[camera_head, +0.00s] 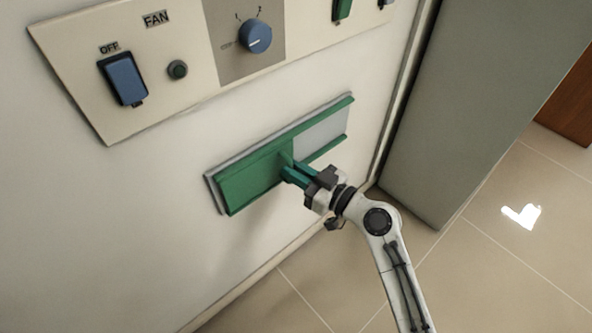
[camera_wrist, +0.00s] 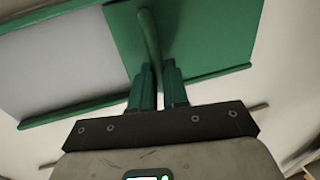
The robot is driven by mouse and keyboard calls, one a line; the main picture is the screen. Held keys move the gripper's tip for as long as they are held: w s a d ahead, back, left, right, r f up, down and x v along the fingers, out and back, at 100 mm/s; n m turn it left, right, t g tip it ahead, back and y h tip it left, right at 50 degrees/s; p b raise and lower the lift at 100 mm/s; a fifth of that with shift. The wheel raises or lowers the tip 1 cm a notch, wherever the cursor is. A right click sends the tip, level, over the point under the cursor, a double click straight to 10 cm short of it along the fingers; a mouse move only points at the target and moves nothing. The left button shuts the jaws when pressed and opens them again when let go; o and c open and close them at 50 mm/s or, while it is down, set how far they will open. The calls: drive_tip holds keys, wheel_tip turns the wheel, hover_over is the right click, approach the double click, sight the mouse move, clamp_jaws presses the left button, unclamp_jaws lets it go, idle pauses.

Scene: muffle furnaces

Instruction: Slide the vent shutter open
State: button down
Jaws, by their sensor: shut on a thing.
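The green vent shutter (camera_head: 248,184) sits in its rails on the white furnace front in the head view. It covers the left part of the vent frame, and a grey panel (camera_head: 322,131) shows at the right part. My gripper (camera_head: 289,171) is at the shutter's upright tab, near the shutter's right edge. In the wrist view the shutter (camera_wrist: 215,35) lies at the right and the grey panel (camera_wrist: 60,60) at the left. There my gripper's teal fingers (camera_wrist: 158,84) are closed on the green tab (camera_wrist: 150,40).
Above the vent is a control panel with a blue rocker switch (camera_head: 124,79), a dark round button (camera_head: 177,69) and a blue knob (camera_head: 256,36). A grey-green cabinet (camera_head: 450,90) stands at the right. Tiled floor (camera_head: 500,250) is open at the lower right.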

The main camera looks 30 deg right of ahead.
drive_tip(key=shift+d, duration=0.1)
drive_tip(key=shift+d+f+b, duration=0.1)
drive_tip(key=shift+d+b, duration=0.2)
drive_tip(key=shift+b, duration=0.1)
drive_tip(key=w+d+b, duration=0.2)
drive_tip(key=d+b, duration=0.6)
drive_tip(key=d, duration=0.8)
drive_tip(key=shift+d, duration=0.3)
drive_tip(key=shift+w, duration=0.1)
drive_tip(key=c, duration=1.1)
unclamp_jaws()
drive_tip(key=p+v, duration=0.2)
drive_tip(key=v, duration=0.8)
drive_tip(key=shift+s+d, duration=0.2)
drive_tip(key=shift+s, duration=0.15)
